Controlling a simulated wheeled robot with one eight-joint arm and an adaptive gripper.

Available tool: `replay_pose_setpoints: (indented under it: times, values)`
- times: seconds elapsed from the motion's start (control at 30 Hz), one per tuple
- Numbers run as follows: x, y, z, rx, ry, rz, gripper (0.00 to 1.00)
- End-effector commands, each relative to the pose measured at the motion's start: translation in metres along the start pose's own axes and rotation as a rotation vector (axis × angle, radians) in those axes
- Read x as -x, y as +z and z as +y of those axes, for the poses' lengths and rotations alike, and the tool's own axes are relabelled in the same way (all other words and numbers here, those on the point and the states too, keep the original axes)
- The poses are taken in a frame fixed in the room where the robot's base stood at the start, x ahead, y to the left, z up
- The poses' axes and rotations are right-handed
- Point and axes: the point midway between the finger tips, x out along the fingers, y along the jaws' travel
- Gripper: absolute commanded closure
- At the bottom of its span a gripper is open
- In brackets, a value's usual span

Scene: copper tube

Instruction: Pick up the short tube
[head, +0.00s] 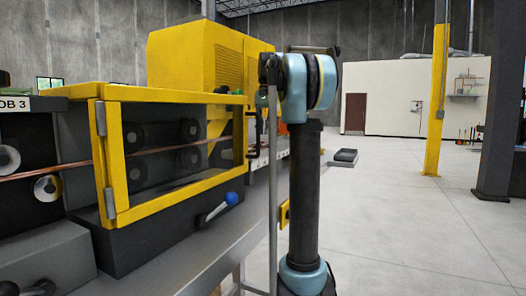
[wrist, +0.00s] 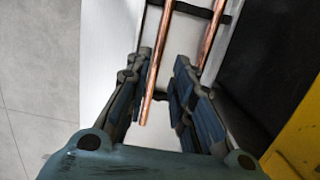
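Two copper tubes show in the wrist view. The left copper tube (wrist: 157,65) runs down the picture between my fingers, and its near end is in sight. The right copper tube (wrist: 209,35) lies beyond the right fingertip and is partly hidden by that finger. The far ends of both are out of frame, so I cannot tell which is shorter. My gripper (wrist: 162,58) is open, with a gap on each side of the left tube and nothing held. How far the fingertips are above the tube is unclear. My gripper is not clearly visible in the head view.
A white surface (wrist: 100,60) with dark cross strips (wrist: 190,8) lies under the tubes. A yellow edge (wrist: 297,135) is at lower right. In the head view, a yellow-framed machine (head: 150,207) with a long copper tube (head: 75,171) and a blue-knobbed lever (head: 231,198) stands left; open floor (head: 420,235) lies right.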

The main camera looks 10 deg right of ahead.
Motion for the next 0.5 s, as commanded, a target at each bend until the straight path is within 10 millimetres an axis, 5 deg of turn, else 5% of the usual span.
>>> replay_pose_setpoints:
  times: [0.5]
  values:
    - [-0.049,-0.002,0.002,0.001,0.0,0.0,0.78]
